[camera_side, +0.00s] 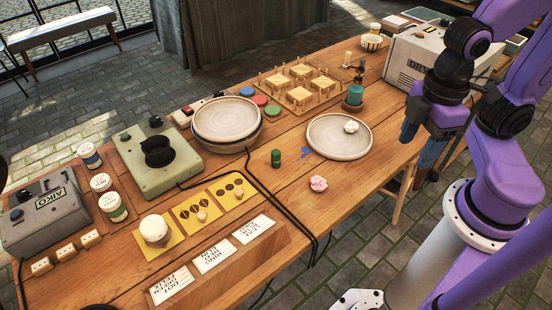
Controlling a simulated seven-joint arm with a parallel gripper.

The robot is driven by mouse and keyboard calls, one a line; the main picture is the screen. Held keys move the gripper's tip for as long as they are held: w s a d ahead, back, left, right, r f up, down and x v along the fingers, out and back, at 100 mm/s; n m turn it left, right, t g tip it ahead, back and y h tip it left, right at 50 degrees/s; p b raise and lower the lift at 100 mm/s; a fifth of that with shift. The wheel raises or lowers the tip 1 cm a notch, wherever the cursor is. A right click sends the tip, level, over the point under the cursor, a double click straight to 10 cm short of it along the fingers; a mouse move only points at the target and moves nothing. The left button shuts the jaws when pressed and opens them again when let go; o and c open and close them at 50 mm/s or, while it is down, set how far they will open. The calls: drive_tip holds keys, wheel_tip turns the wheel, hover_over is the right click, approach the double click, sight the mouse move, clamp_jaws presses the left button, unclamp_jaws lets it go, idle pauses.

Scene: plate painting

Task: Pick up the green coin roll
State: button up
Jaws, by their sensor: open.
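The green coin roll (276,158) is a small dark green cylinder standing upright on the wooden table, between the stacked bowls and the flat plate. My gripper (407,134) hangs at the right, near the table's right edge and beyond the flat plate, well apart from the coin roll. It points down and is open, with nothing visible between its fingers. The arm partly hides the fingers.
A round plate (326,145) with a white lump lies right of the coin roll. Stacked bowls (227,118) stand left of it. A pink lump (318,184) sits in front. A black cable (262,184) runs close by on the left. A wooden pegged rack (301,93) stands behind.

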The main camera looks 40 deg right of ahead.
drive_tip(key=n+t+h, duration=0.6)
drive_tip(key=n+t, duration=0.6)
drive_tip(key=n, duration=0.6)
approach(274, 153)
drive_tip(key=x, duration=0.8)
drive_tip(key=f+x, duration=0.1)
drive_tip(key=x, duration=0.3)
drive_tip(key=shift+s+d, duration=0.15)
drive_tip(key=shift+d, duration=0.1)
clamp_jaws()
